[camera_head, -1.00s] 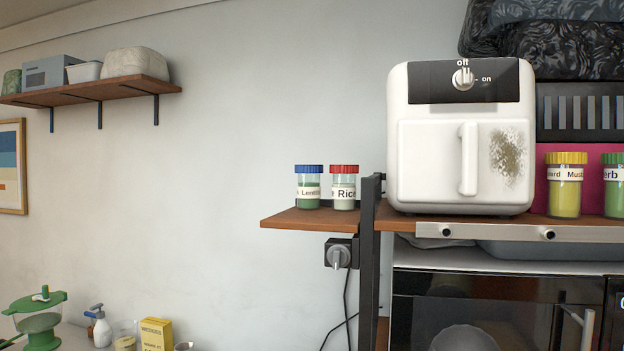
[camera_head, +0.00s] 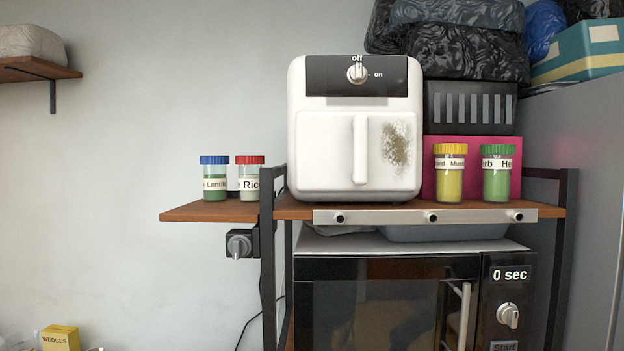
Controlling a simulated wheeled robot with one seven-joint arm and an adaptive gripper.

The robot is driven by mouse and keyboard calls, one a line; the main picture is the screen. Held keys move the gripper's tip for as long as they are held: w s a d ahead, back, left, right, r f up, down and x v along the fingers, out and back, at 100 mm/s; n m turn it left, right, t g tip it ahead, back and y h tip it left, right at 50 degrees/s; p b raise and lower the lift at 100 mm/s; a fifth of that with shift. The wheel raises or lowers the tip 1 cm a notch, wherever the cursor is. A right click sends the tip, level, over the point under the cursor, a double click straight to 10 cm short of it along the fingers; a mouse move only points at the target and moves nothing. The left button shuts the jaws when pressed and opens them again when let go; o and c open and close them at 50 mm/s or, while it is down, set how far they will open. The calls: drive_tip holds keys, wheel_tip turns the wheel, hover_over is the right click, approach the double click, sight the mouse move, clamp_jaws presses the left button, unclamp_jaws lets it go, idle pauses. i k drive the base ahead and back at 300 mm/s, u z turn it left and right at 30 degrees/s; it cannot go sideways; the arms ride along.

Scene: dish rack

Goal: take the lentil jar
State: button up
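The lentil jar (camera_head: 214,178) has a blue lid, a white label reading "Lentil" and green contents. It stands upright on the small wooden side shelf (camera_head: 190,212), left of the rack. The rice jar (camera_head: 249,178), with a red lid, stands close beside it on the right. My gripper is not in view.
A white air fryer (camera_head: 355,130) stands on the rack right of the jars. A mustard jar (camera_head: 449,175) and a herb jar (camera_head: 496,175) stand further right. A black rack post (camera_head: 267,250) rises beside the side shelf. A plug (camera_head: 239,244) sits below it. A microwave (camera_head: 390,300) is underneath.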

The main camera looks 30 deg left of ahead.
sight(214, 168)
drive_tip(key=z, duration=1.7)
drive_tip(key=k, duration=1.3)
drive_tip(key=u, duration=2.4)
